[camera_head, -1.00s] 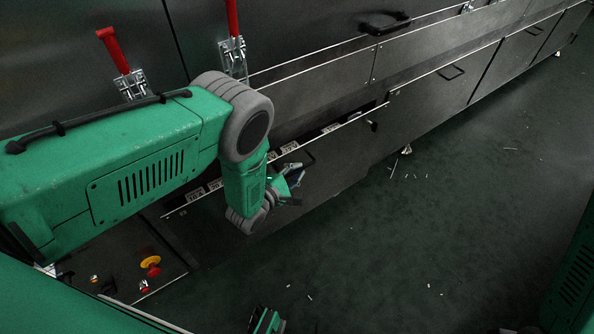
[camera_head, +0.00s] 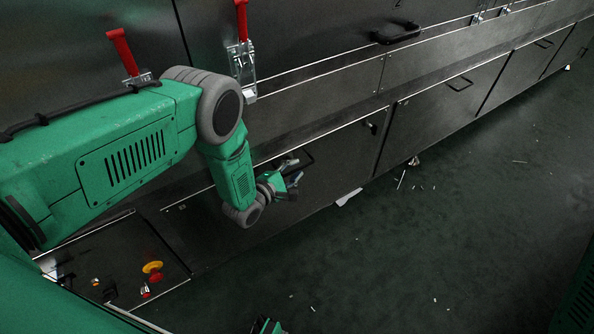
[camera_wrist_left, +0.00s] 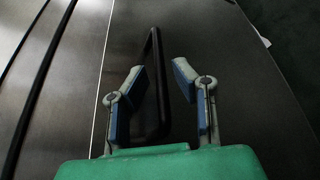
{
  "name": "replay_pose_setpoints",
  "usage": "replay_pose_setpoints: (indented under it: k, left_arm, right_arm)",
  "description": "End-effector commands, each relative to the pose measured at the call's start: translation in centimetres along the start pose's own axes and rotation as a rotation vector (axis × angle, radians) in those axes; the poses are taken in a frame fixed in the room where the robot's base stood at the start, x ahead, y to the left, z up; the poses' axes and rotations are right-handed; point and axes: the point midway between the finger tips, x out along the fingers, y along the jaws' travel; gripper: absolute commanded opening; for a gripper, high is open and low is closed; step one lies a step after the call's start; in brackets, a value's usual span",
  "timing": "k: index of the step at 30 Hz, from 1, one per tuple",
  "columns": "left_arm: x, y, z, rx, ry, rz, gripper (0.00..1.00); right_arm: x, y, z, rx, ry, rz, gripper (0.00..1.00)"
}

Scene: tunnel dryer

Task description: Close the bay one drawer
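The bay one drawer (camera_head: 335,165) has a dark grey front in the lower row of the machine. Its front looks flush with the neighbouring panel, and no inside shows above its top edge. Its black handle (camera_head: 305,158) also shows in the left wrist view (camera_wrist_left: 155,85). My left gripper (camera_head: 292,178) is at the drawer front beside the handle. In the left wrist view its two fingers (camera_wrist_left: 159,68) are apart, with the handle bar showing between them. I cannot tell whether they touch it. A green and black part at the bottom edge may be my right gripper (camera_head: 266,326); its fingers are not clear.
A control panel with a yellow and red button (camera_head: 153,268) is at the lower left. Red-handled latches (camera_head: 241,65) and a black handle (camera_head: 397,33) are above. Another drawer (camera_head: 450,100) is to the right. The dark floor (camera_head: 420,250) is open, with small white scraps.

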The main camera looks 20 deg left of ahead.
Motion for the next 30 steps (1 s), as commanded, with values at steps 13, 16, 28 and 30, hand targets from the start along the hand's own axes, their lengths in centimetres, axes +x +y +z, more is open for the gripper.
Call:
replay_pose_setpoints:
  k: [13, 16, 28, 30]
  left_arm:
    - [-0.2, 0.1, 0.3, -0.001, -0.006, 0.002, 0.29]
    - [-1.1, 0.0, 0.2, 0.000, -0.005, 0.000, 0.29]
    - [-9.2, -0.1, 0.1, -0.003, -0.002, -0.001, 0.29]
    - [-10.2, -0.1, 0.0, -0.003, -0.003, -0.001, 0.29]
  right_arm:
    - [-0.1, 0.0, 0.2, 0.000, 0.003, 0.000, 0.00]
    - [-0.1, 0.0, 0.2, 0.000, 0.003, 0.000, 0.00]
    - [-0.1, 0.0, 0.1, 0.000, 0.003, 0.000, 0.00]
    - [-0.1, 0.0, 0.1, 0.000, 0.003, 0.000, 0.00]
